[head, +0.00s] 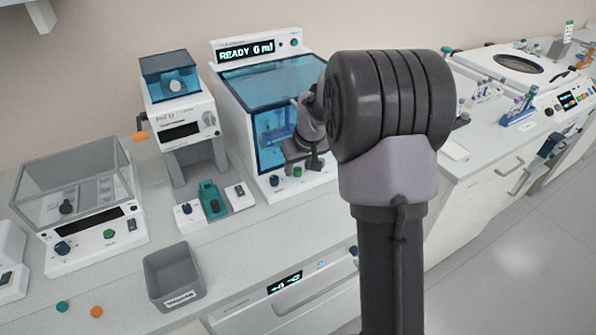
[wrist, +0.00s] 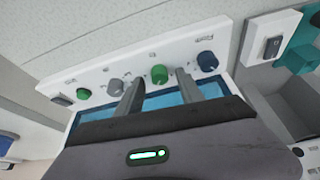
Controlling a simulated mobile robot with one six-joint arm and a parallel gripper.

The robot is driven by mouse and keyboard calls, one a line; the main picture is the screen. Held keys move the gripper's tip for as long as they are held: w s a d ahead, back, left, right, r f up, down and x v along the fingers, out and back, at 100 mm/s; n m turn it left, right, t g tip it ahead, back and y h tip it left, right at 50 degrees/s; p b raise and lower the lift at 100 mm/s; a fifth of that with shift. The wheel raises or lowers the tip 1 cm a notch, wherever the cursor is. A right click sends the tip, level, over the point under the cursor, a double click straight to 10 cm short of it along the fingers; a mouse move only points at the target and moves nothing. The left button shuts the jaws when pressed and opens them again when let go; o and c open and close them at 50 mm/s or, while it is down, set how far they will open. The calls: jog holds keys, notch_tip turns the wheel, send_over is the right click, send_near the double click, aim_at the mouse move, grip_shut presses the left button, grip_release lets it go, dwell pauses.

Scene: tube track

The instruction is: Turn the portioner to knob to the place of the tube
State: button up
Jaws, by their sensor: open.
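The portioner (head: 267,75) is a white machine with a blue see-through cover and a lit display (head: 246,51) reading READY with a small ml value. My gripper (head: 303,165) is in front of its right side and hides part of its front panel. In the wrist view my gripper (wrist: 160,80) is open and empty. Between its fingertips in the picture is a green knob (wrist: 159,74); contact cannot be told. A blue knob (wrist: 207,61) is to the right, and a grey knob (wrist: 115,87) and another green knob (wrist: 83,94) are to the left. No tube is clearly visible inside.
Left of the portioner stands a white device (head: 183,113) with a blue hood and a teal holder (head: 211,200). A clear-covered balance (head: 92,222) and a grey bin (head: 172,272) are farther left. A side bench with a centrifuge (head: 512,65) is at right.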

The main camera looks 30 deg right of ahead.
jog(key=shift+w+f, duration=0.15)
jog(key=shift+f, duration=0.15)
grip_shut()
